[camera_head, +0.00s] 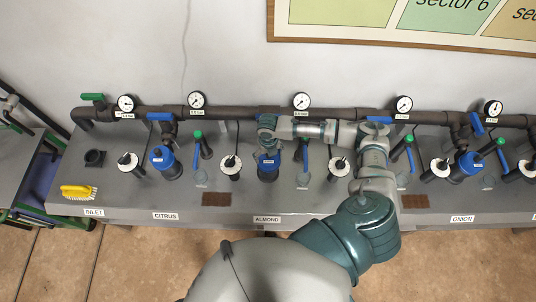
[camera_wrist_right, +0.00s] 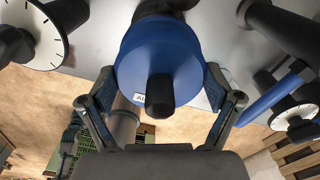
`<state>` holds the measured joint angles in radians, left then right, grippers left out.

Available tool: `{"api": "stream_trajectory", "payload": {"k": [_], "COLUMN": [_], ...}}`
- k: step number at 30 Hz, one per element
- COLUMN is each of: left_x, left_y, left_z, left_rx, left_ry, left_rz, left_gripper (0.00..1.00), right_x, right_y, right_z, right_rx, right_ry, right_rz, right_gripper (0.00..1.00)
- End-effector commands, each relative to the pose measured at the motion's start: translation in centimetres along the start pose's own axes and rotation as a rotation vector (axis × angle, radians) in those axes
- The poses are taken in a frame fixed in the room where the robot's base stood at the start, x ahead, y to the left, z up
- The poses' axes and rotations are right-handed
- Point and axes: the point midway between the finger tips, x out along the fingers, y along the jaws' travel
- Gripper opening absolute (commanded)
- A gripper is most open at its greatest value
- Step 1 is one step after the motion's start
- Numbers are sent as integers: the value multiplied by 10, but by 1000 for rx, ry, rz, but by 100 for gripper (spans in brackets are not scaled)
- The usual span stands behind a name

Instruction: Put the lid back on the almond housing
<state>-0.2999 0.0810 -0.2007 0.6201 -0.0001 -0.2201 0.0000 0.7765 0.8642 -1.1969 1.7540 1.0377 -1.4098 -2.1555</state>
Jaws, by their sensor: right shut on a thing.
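The blue lid (camera_wrist_right: 135,62), round with a black knob in its middle, fills the centre of the right wrist view. My right gripper (camera_wrist_right: 160,88) is shut on it, one finger on each side. In the head view the gripper (camera_head: 267,138) reaches in from the right, over the almond housing (camera_head: 268,174) above the ALMOND label (camera_head: 267,219). Blue shows just below the gripper there. A dark body shows behind the lid in the wrist view; whether the lid touches or is seated on it, I cannot tell. My left gripper is not in view.
Blue-lidded housings stand at citrus (camera_head: 162,163) and onion (camera_head: 466,167). A dark pipe (camera_head: 230,112) with gauges runs behind. White-faced dials (camera_head: 230,163) and blue-handled valves (camera_head: 306,155) flank the almond housing closely. A yellow brush (camera_head: 78,191) lies at the left of the grey bench.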

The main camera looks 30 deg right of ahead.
Motion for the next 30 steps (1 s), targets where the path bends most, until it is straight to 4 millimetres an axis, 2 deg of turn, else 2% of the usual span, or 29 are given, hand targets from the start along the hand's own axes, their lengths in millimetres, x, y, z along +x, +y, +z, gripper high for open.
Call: {"api": "stream_trajectory", "payload": {"k": [8,9,10,30], "left_x": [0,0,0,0], "left_y": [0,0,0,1], "left_z": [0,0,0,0], "left_rx": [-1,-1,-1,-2], "left_ry": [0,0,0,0], "left_rz": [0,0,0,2], "left_gripper": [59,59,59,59], "right_x": [0,0,0,0], "right_y": [-1,-1,-1,-1], "right_z": [0,0,0,0], "right_rx": [0,0,0,0], "right_ry": [0,0,0,0], "right_rz": [1,1,1,1], "right_gripper": [55,94,100,100]}}
